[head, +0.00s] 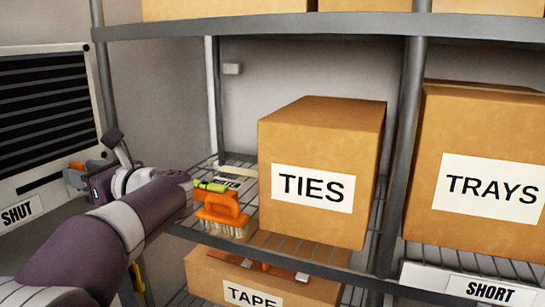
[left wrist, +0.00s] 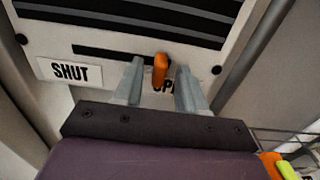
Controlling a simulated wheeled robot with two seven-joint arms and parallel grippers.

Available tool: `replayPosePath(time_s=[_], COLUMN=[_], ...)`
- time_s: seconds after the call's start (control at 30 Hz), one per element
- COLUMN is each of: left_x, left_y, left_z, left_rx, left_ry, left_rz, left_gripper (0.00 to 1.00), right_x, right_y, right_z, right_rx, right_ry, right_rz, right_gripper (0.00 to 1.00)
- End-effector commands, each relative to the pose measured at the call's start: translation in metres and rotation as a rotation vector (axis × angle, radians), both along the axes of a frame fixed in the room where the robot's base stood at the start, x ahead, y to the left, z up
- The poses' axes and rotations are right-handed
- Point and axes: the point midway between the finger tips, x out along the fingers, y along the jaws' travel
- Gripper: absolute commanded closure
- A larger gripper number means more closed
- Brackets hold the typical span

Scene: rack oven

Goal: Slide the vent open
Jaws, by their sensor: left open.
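The vent (head: 45,95) is a pale panel with dark louvres at the left of the head view; its louvres also show in the left wrist view (left wrist: 150,18). Below them is a dark slot (left wrist: 105,52) with an orange knob (left wrist: 160,72). My left gripper (left wrist: 160,84) is open, with one finger on each side of the knob and visible gaps. In the head view, this gripper (head: 84,175) is at the panel's lower right. My right gripper is in neither view.
A wire rack stands right of the vent, its grey post (head: 100,90) close to my left arm. It holds a TIES box (head: 320,150), a TRAYS box (head: 480,150), a TAPE box (head: 245,280) and an orange brush (head: 220,210) near my arm.

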Motion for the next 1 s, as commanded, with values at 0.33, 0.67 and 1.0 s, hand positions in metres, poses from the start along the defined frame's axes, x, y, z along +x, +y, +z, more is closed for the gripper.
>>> replayPosePath(time_s=[0.33,0.67,1.0], left_x=[-0.0001,0.0028,0.0042], left_y=[-0.0002,-0.0015,-0.0021], left_z=[0.0004,-0.0018,0.0003], left_rx=[0.000,0.000,0.000], left_ry=[0.001,0.001,0.001], left_rz=[0.000,0.000,0.000], left_gripper=[1.00,1.00,0.49], right_x=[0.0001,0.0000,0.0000], right_y=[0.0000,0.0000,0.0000], right_z=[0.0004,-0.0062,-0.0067], right_rx=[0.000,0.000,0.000], right_ry=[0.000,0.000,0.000], right_rz=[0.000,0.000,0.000], right_gripper=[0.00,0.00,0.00])
